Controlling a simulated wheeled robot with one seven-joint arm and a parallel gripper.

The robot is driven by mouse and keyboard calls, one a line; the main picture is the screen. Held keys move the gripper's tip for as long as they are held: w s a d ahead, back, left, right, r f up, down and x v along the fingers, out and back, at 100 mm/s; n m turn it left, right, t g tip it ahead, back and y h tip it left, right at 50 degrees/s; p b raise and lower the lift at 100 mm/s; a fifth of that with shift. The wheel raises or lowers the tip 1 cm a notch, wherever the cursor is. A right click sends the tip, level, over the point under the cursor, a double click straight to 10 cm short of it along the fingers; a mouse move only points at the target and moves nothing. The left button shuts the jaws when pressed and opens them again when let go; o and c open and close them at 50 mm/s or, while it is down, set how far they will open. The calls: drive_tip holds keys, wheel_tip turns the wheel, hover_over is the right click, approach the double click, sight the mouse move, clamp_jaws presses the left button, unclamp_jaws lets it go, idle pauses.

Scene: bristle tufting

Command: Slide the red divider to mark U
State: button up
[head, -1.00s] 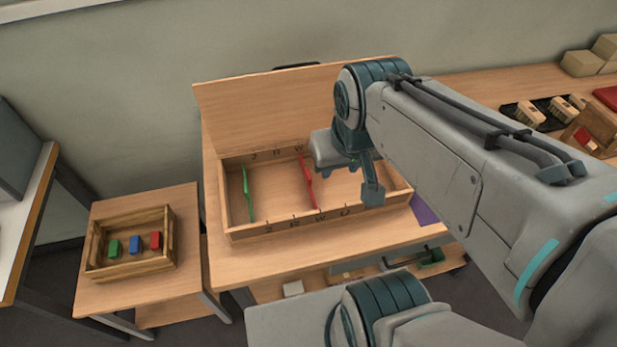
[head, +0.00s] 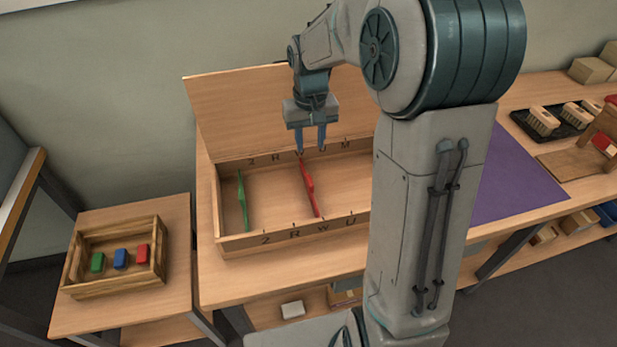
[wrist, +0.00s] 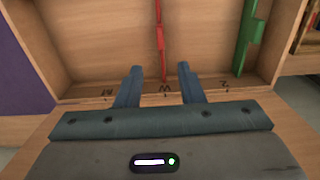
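The red divider (head: 308,188) stands across the open wooden box (head: 240,243), its ends near the W marks on the front and back edges. A green divider (head: 242,201) stands farther left in the box. My gripper (head: 311,148) is open and empty, pointing down by the back edge, above the red divider's far end. In the wrist view the red divider (wrist: 161,40) appears between the spread fingers (wrist: 160,72), apart from them; some marks are hidden behind the fingers.
The box's raised lid (head: 250,110) stands behind my gripper. My arm hides the box's right end. A purple mat (head: 510,180) lies right of it. A small crate (head: 115,285) with coloured blocks sits on the left side table. Brushes (head: 543,121) lie far right.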

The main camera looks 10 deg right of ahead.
sight(310, 180)
wheel_tip(310, 180, down, 14)
drive_tip(key=shift+r, duration=0.1)
idle(0.4)
drive_tip(key=shift+c, duration=0.3)
clamp_jaws()
